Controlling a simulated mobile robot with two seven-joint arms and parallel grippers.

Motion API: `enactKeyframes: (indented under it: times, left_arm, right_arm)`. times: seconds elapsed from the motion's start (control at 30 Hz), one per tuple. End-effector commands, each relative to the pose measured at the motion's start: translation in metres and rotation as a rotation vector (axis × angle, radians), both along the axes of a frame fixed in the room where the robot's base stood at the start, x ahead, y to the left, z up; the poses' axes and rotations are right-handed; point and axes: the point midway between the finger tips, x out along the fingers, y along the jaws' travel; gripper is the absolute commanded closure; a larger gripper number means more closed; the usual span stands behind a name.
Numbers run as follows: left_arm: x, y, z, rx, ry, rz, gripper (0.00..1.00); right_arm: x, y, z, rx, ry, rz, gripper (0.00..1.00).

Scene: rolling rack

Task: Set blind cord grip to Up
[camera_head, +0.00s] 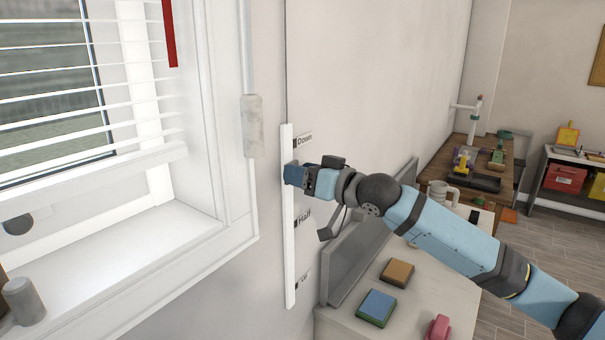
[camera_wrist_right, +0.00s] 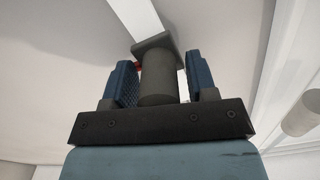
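A white vertical rail (camera_head: 288,240) is on the wall right of the window, labelled Down (camera_head: 304,140) near the top, Half (camera_head: 304,217) in the middle and Up (camera_head: 303,284) near the bottom. My right gripper (camera_head: 290,174) is at the rail just below Down and hides the grip in the head view. In the right wrist view, a dark grey cylindrical grip (camera_wrist_right: 159,80) on a square base stands between my right fingers (camera_wrist_right: 162,84). A narrow gap shows on its right side; contact on the left is unclear. The blind (camera_head: 90,95) has spread slats. My left gripper is out of view.
A pale cylinder (camera_head: 253,126) hangs beside the window frame, left of the rail. A windowsill (camera_head: 150,245) juts out at left. A low cabinet (camera_head: 400,315) with coloured boxes stands at the lower right. Wall beside the lower rail is clear.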

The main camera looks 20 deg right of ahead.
Motion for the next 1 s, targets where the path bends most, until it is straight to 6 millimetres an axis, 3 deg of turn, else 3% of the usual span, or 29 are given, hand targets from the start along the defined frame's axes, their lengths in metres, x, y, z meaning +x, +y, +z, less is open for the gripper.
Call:
enactKeyframes:
  times: [0.13, 0.17, 0.37, 0.57, 1.0]
  left_arm:
    - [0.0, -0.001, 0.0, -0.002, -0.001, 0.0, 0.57]
    - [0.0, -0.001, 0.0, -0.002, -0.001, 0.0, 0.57]
    - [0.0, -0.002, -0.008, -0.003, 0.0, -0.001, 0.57]
    - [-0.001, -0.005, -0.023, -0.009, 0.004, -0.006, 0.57]
    - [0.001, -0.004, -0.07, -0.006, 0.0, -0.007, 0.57]
  right_arm:
    - [0.0, 0.0, -0.002, 0.003, 0.003, 0.0, 0.91]
    - [0.0, 0.0, -0.004, 0.003, 0.003, 0.001, 1.0]
    - [0.0, 0.001, -0.031, 0.003, 0.008, 0.0, 1.0]
    - [0.0, 0.001, -0.088, 0.004, 0.01, -0.001, 1.0]
    - [0.0, 0.0, -0.244, 0.001, 0.007, -0.001, 1.0]
